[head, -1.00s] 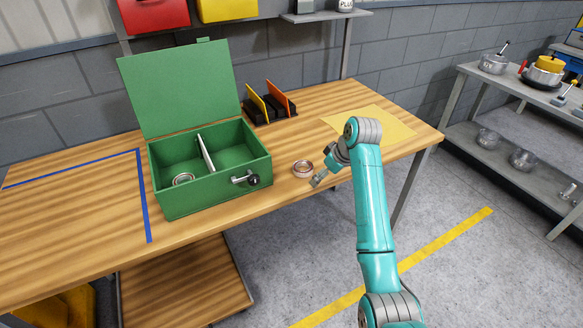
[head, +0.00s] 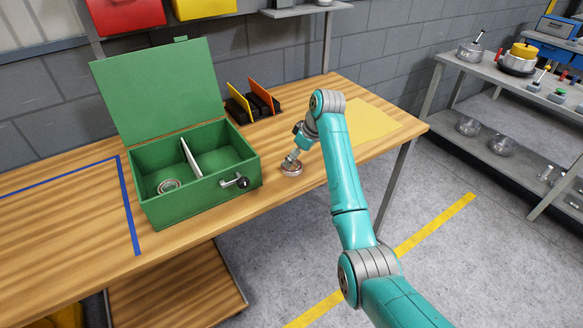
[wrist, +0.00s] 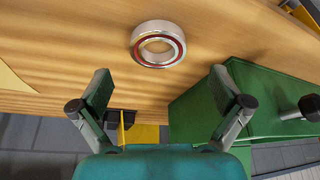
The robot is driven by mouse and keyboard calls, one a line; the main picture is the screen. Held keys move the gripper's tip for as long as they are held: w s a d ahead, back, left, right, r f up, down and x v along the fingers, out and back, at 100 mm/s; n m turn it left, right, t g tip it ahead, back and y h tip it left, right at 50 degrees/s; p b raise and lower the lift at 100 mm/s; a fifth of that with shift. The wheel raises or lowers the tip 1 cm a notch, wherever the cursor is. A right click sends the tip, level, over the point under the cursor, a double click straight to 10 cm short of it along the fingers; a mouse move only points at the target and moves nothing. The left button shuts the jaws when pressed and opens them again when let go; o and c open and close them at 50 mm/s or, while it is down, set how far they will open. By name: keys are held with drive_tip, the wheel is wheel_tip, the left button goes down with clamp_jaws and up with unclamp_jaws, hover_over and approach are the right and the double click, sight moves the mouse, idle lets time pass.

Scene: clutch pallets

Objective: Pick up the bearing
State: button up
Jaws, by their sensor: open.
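A bearing (head: 291,170), a silver ring with a reddish inner band, lies flat on the wooden table to the right of the green box. In the wrist view the bearing (wrist: 158,43) shows whole, ahead of the fingertips and roughly midway between them. My gripper (head: 291,160) is right over the bearing in the head view and partly hides it. In the wrist view my gripper (wrist: 160,82) is open with its fingers wide apart and nothing between them.
The green box (head: 205,203) stands open with a divider (head: 191,158) and a front latch (head: 236,182). Its side is close to one finger in the wrist view. A black holder with orange and yellow plates (head: 262,97) stands behind. A yellow sheet (head: 368,122) lies to the right.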

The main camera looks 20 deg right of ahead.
sight(291, 169)
drive_tip(key=shift+x, duration=2.2)
drive_tip(key=shift+d, duration=0.15)
drive_tip(key=c, duration=1.4)
drive_tip(key=shift+r, duration=0.1)
